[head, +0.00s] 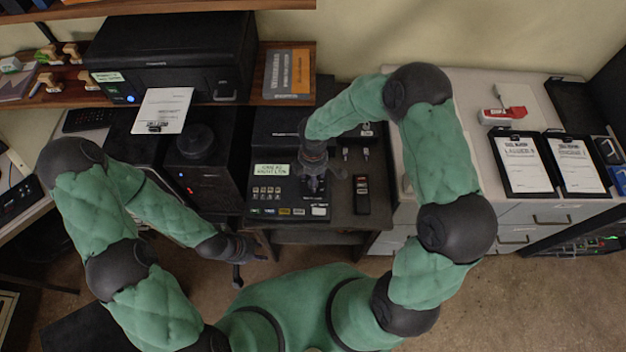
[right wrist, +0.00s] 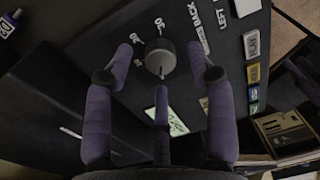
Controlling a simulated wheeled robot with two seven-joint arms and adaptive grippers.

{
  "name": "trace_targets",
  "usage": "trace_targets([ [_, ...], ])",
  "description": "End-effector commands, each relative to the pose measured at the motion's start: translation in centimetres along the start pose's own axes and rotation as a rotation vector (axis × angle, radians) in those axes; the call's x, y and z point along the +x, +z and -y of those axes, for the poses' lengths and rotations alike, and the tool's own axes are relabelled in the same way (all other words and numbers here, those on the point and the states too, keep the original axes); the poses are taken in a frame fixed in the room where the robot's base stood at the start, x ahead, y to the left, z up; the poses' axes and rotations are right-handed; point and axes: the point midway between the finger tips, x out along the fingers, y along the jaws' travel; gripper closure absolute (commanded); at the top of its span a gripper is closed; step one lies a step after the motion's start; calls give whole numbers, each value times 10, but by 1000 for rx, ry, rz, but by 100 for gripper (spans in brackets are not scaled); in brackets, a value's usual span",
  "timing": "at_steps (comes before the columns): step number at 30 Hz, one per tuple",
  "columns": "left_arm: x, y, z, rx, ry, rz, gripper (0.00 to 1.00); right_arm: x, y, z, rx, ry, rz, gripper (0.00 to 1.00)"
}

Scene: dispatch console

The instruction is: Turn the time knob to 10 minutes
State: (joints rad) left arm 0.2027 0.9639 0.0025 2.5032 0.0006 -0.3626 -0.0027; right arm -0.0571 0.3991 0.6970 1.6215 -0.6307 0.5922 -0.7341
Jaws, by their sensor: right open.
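The time knob (right wrist: 160,57), a round dark grey knob with a pale mark on its lower edge, sits on a black panel in the right wrist view. Small white numbers lie around its upper side; they are hard to read. My right gripper (right wrist: 160,76) is open, with purple fingers to the left, right and below the knob. I cannot tell whether any finger touches it. In the head view the right gripper (head: 316,182) is over the right part of the console (head: 262,211) and hides the knob. My left gripper (head: 246,270) hangs empty in front of the console, fingers spread.
A black handset (head: 361,194) lies right of the console. Colored keys (head: 285,211) run along the console's front. A black box with a round top (head: 197,146) stands to its left. Clipboards (head: 524,164) and a red-and-white device (head: 503,114) lie on the right counter.

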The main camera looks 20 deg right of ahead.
Motion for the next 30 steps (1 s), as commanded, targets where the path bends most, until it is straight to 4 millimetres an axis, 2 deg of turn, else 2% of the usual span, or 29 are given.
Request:
trace_targets([
  [6, 3, 0, 1, 0, 0, 0, 60, 16, 0, 0, 1, 0, 0, 44],
  [15, 3, 0, 1, 0, 0, 0, 60, 17, 0, 0, 1, 1, 0, 44],
  [21, 3, 0, 1, 0, 0, 0, 60, 17, 0, 0, 1, 1, 0, 100],
  [30, 4, 0, 2, 0, 0, 0, 60, 17, 0, 0, 17, 1, -2, 100],
])
